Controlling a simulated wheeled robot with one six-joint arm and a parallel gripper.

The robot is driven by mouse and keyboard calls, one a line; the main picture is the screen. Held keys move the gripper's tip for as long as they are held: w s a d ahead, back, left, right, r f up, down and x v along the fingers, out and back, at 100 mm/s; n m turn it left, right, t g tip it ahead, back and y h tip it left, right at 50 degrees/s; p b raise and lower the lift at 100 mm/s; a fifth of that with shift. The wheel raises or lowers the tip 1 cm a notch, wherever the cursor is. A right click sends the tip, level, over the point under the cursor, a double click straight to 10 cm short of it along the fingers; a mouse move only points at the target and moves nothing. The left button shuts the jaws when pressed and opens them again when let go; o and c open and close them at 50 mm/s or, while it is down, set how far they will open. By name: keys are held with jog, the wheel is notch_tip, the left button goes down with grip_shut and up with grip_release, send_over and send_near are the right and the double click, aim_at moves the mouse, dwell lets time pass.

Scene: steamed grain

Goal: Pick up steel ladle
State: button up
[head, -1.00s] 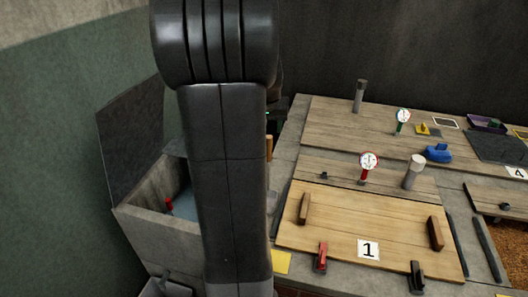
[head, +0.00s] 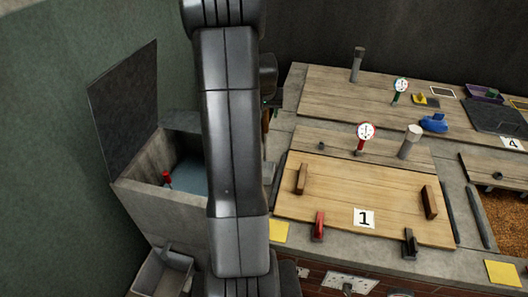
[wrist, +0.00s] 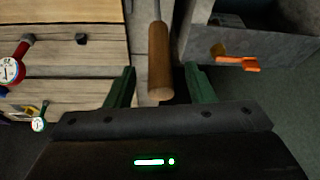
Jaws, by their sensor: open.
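The steel ladle shows in the wrist view as a brown wooden handle (wrist: 160,65) with a thin grey metal shaft above it; its bowl is out of view. My gripper (wrist: 161,86) is open, with one green finger on each side of the handle's near end. A gap shows on both sides, and I cannot tell how deep the handle sits between the fingers. In the head view, my arm hides most of this area. A narrow brown strip (head: 265,121) beside the arm may be the handle.
A concrete basin (head: 160,209) with a raised dark lid (head: 125,105) stands left of my arm. To the right is a counter with wooden covers (head: 335,208), gauges (head: 366,131) and clamps. In the wrist view, an orange lever (wrist: 240,62) sits near the right finger.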

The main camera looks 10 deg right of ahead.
jog(key=shift+x, duration=1.35)
jog(key=shift+c, duration=0.2)
grip_shut()
jog(key=shift+r, duration=0.15)
